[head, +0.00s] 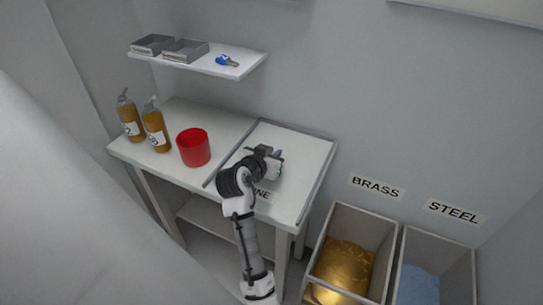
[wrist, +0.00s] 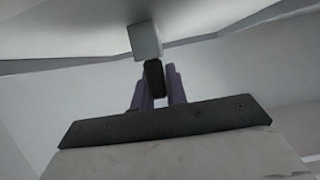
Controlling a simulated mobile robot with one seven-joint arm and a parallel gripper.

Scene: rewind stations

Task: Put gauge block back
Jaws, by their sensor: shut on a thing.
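My gripper (head: 277,156) is over the right part of the workbench, above a marked-off white area whose lettering is partly hidden by my arm. In the wrist view its two purple fingers (wrist: 157,88) are shut on a dark piece. A pale grey block, which I take for the gauge block (wrist: 146,42), shows at the far end of that dark piece; whether the two are joined is hard to tell. In the head view my gripper and wrist hide most of what is held.
A red cup (head: 193,148) and two amber pump bottles (head: 156,129) stand on the bench's left. The shelf (head: 240,66) above holds two grey trays (head: 186,52) and a blue item (head: 227,61). BRASS (head: 331,231) and STEEL (head: 447,253) bins stand right.

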